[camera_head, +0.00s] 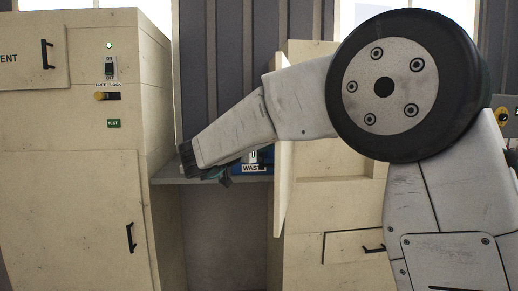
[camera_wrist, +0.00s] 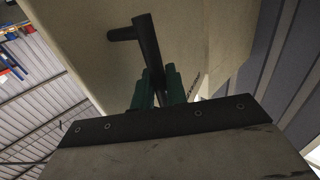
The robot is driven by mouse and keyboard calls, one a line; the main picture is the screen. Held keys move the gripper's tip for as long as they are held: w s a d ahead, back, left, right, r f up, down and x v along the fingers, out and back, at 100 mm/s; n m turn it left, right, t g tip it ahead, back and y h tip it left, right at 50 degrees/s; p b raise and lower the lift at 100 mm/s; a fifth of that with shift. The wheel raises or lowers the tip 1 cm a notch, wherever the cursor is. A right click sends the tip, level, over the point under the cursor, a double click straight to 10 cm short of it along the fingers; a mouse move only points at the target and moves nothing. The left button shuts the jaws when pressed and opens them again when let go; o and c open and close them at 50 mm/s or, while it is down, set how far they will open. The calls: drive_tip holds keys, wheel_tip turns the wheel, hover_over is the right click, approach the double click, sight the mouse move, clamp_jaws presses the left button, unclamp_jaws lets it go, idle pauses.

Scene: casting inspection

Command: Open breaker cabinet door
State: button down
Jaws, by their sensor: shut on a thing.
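The breaker cabinet (camera_head: 335,215) is the cream cabinet at right in the head view. Its door (camera_head: 284,188) stands swung out, seen nearly edge-on, and a recess shows to its right. In the wrist view, a cream panel (camera_wrist: 200,40), which looks like this door, carries a black bar handle (camera_wrist: 147,42). The green fingers of my gripper (camera_wrist: 160,82) are shut on the lower part of this handle. In the head view my gripper (camera_head: 219,173) is left of the door; the handle there cannot be made out.
Another cream cabinet (camera_head: 70,190) with a black handle, a switch and a green lamp stands at left. A grey shelf (camera_head: 175,178) with a blue bin (camera_head: 266,166) labelled "WAS…" spans the gap behind my gripper. A drawer (camera_head: 352,246) is below the recess.

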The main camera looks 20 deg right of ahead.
drive_tip(key=shift+r, duration=0.15)
drive_tip(key=c, duration=1.5)
unclamp_jaws()
drive_tip(key=shift+d, duration=0.2)
drive_tip(key=shift+o, duration=0.2)
drive_tip(key=shift+a, duration=0.1)
drive_tip(key=shift+s+a, duration=0.15)
drive_tip(key=shift+a, duration=0.25)
drive_tip(key=v, duration=0.7)
drive_tip(key=shift+d, duration=0.1)
